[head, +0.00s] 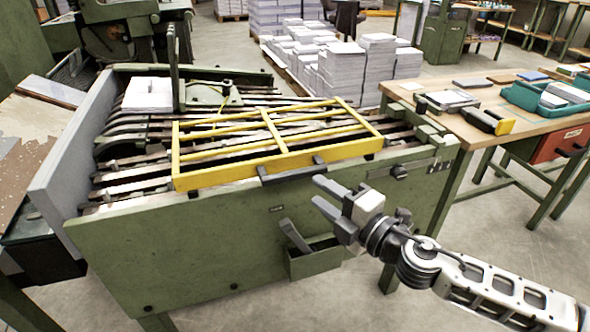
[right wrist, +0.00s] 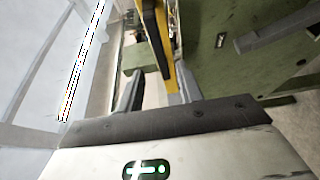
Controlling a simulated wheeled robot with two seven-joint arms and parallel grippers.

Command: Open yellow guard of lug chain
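The yellow guard (head: 275,130), a rectangular barred frame, lies flat over the lug chain (head: 130,172) of the green machine. A black handle (head: 292,172) sits on its front edge. My right gripper (head: 317,194) is open and empty, just in front of and slightly below the right end of the handle, apart from it. In the right wrist view, part of the yellow guard (right wrist: 158,40) shows beyond the two spread fingers (right wrist: 155,98). My left gripper is not in view.
The green front panel (head: 190,250) carries a small open box (head: 314,262) below my right gripper. A wooden table (head: 470,128) with tools stands at the right. White paper stacks (head: 340,65) stand behind the machine. A white stack (head: 148,93) rests at its back left.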

